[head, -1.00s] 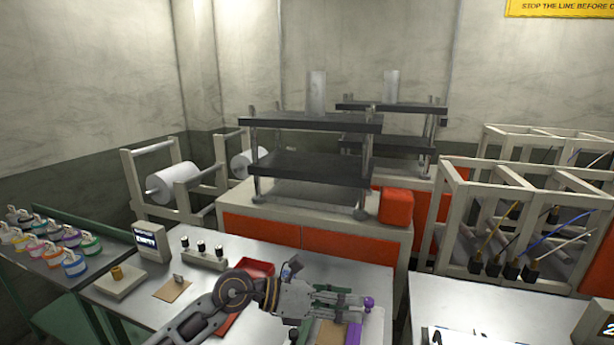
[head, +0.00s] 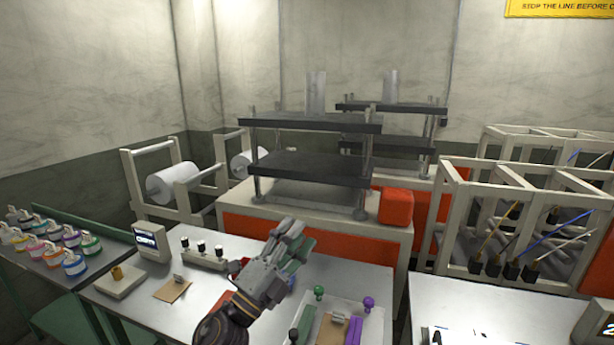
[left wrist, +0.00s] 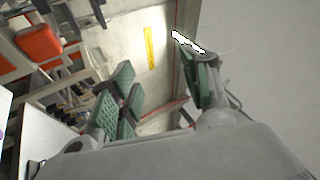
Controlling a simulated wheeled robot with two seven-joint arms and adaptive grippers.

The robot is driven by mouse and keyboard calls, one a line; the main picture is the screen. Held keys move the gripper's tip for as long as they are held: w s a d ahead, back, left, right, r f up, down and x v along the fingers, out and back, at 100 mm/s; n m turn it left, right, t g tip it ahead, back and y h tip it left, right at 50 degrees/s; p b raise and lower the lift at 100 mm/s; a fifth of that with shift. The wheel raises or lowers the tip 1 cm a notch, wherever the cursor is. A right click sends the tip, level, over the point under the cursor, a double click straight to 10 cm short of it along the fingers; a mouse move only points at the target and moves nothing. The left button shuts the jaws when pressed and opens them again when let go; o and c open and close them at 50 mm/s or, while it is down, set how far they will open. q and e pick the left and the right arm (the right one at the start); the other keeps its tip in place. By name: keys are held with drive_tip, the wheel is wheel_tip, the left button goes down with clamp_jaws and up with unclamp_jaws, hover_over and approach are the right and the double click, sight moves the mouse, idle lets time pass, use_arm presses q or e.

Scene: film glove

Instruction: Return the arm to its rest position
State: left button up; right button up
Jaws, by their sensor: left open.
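My left gripper (head: 294,241) is raised above the white table (head: 352,281) in the head view, pointing up and away, with its arm coming in from the bottom. Its green-padded fingers are apart in the left wrist view (left wrist: 160,95), and nothing is between them. The purple-knobbed and green-knobbed fixture (head: 340,320) stands on the table to the right of the gripper, apart from it. A red tray on the table is partly hidden behind my arm. My right gripper is not in view.
A press (head: 310,165) on an orange-fronted cabinet stands behind the table. A control box with knobs (head: 204,255), a scale (head: 119,281) and a brown card (head: 172,290) are on the left. A rack (head: 520,225) stands right.

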use_arm(q)
drive_tip(key=a+f+n+g+y, duration=0.2)
drive_tip(key=a+f+n+y, duration=1.4)
drive_tip(key=a+f+n, duration=0.15)
drive_tip(key=s+a+f+n+g+h, duration=0.15)
drive_tip(key=s+f+n+g, duration=0.45)
drive_tip(key=s+f+g, duration=1.1)
drive_tip(key=s+a+f+t, duration=0.1)
drive_tip(key=s+f, duration=0.3)
drive_tip(key=f, duration=1.4)
drive_tip(key=s+f+t, duration=0.2)
drive_tip(key=s+f, duration=0.1)
drive_tip(key=f, duration=1.6)
drive_tip(key=s+a+f, duration=0.2)
drive_tip(key=s+f, duration=0.7)
drive_tip(key=s, duration=0.2)
drive_tip(key=s+a+f+g, duration=0.1)
drive_tip(key=s+a+f, duration=0.1)
drive_tip(key=s+f, duration=0.8)
drive_tip(key=shift+s+m, duration=0.35)
drive_tip(key=shift+s, duration=0.4)
drive_tip(key=shift+y, duration=0.25)
